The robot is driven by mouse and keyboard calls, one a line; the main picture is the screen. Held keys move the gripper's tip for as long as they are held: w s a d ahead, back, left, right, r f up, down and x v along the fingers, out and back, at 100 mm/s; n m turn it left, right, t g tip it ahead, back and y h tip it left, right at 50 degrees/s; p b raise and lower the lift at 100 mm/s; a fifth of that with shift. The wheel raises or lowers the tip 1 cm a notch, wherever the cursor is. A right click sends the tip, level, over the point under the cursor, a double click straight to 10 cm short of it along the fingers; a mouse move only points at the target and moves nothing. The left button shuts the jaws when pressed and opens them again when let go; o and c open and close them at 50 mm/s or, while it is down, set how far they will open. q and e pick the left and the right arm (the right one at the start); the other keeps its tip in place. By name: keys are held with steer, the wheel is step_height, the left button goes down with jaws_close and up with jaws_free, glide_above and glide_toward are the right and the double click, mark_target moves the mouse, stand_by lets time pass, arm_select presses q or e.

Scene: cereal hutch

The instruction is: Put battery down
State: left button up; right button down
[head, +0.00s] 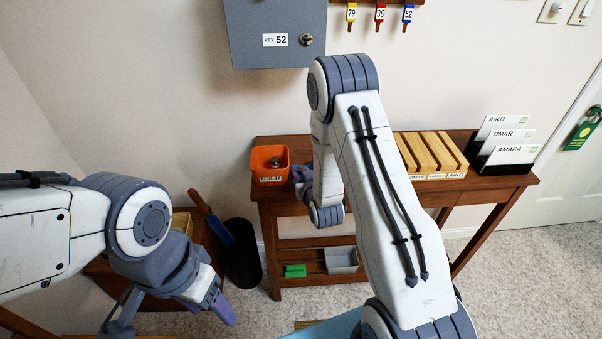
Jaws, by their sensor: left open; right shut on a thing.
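My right gripper (303,177) is low over the wooden console table, just right of the orange bin (269,178) labelled USED. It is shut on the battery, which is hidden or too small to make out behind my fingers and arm. A small dark and grey thing (275,162) shows inside the orange bin; I cannot tell what it is. My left gripper (172,311) is open and empty at the lower left, away from the table.
The wooden table (512,183) also carries wooden slots (432,152) with name labels and a card rack (497,160). A grey bin (341,260) and a green item (295,271) are on its lower shelf. A grey key box (275,30) hangs above.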

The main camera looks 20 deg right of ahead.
steer(key=shift+f, duration=0.25)
steer(key=c, duration=0.9)
jaws_free()
steer(key=shift+r, duration=0.1)
